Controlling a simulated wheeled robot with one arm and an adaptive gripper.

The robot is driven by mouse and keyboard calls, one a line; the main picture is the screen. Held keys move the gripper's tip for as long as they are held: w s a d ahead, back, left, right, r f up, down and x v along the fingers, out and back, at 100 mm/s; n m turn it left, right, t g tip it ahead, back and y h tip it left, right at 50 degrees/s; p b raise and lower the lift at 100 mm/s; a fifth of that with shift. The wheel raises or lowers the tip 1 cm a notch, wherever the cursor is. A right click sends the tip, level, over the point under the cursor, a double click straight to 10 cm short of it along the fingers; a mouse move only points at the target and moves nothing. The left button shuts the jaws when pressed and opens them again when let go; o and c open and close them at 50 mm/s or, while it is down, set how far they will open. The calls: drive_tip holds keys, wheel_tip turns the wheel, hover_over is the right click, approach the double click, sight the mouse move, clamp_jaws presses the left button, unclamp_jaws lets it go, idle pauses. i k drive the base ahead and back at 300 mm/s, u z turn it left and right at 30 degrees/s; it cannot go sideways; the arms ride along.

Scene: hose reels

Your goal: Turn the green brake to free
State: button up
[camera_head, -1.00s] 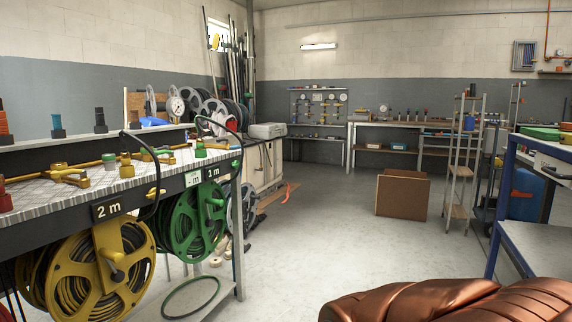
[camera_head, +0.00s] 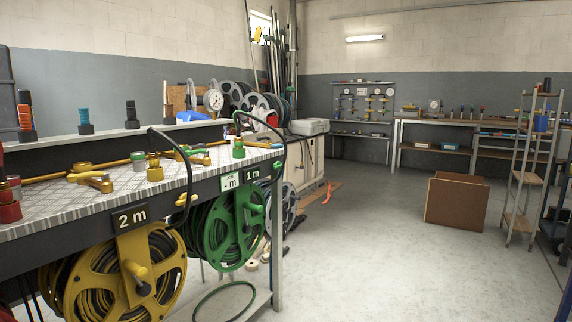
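The green hose reel (camera_head: 222,246) hangs under the bench, left of centre, below the "1 m" label. A green handle (camera_head: 254,209) sticks out from its front. A green fitting (camera_head: 238,149) stands on the bench top above it. I cannot tell which green part is the brake, or how it is set. My gripper is not in view.
A yellow reel (camera_head: 128,280) with a "2 m" label (camera_head: 131,217) hangs left of the green one. A black hose loop hangs over the bench edge. A green hose ring (camera_head: 225,300) lies low beneath. The floor (camera_head: 370,255) to the right is clear up to a brown box (camera_head: 455,200).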

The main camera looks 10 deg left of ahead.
sight(277, 166)
drive_tip(key=i, duration=1.55)
drive_tip(key=u, duration=1.25)
